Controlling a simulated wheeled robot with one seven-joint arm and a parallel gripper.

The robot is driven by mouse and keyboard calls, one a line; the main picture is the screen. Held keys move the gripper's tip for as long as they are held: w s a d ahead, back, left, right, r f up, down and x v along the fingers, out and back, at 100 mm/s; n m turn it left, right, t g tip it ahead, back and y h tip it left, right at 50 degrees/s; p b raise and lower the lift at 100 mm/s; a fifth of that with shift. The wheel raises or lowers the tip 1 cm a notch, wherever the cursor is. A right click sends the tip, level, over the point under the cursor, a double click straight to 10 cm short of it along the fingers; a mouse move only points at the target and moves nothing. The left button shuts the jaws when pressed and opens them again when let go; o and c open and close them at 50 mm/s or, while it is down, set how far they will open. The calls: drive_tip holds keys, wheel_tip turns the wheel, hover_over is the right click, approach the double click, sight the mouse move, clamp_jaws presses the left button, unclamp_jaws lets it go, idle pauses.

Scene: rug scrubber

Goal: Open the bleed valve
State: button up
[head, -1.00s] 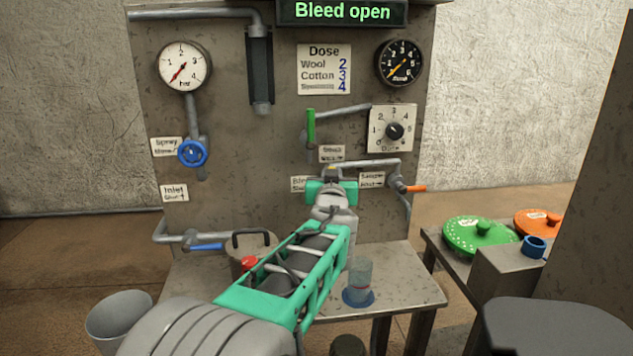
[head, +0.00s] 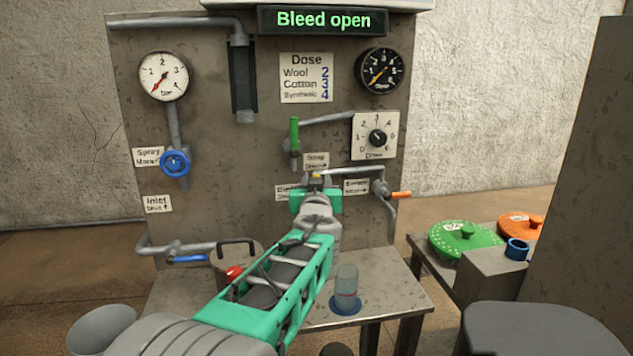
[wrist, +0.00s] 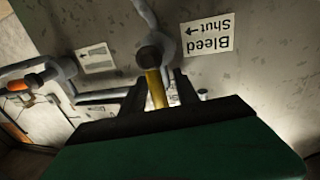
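The bleed valve's yellow lever (wrist: 156,90) points from its dark round pivot toward my gripper in the wrist view. Its label (wrist: 208,35), "Bleed Shut" with an arrow, appears upside down beside it. My gripper (wrist: 158,88) has its two dark fingers on either side of the lever, with narrow gaps seeming to show, so it looks open around it. In the head view my green gripper (head: 316,197) is at the panel, and only a bit of the yellow lever (head: 317,175) shows above it. The display (head: 323,20) reads "Bleed open".
An orange-handled sample valve (head: 399,194) is close on the right. A green-handled valve (head: 294,136) is above, and a blue inlet lever (head: 188,259) is lower left. A glass cup (head: 346,287) stands on the shelf (head: 395,291) below my arm.

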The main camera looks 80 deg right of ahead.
drive_tip(key=s+a, duration=0.1)
drive_tip(key=a, duration=0.6)
drive_tip(key=shift+a, duration=0.35)
drive_tip(key=s+a+b, duration=0.1)
drive_tip(key=a+b, duration=0.2)
drive_tip(key=a, duration=0.6)
drive_tip(key=shift+b, duration=0.4)
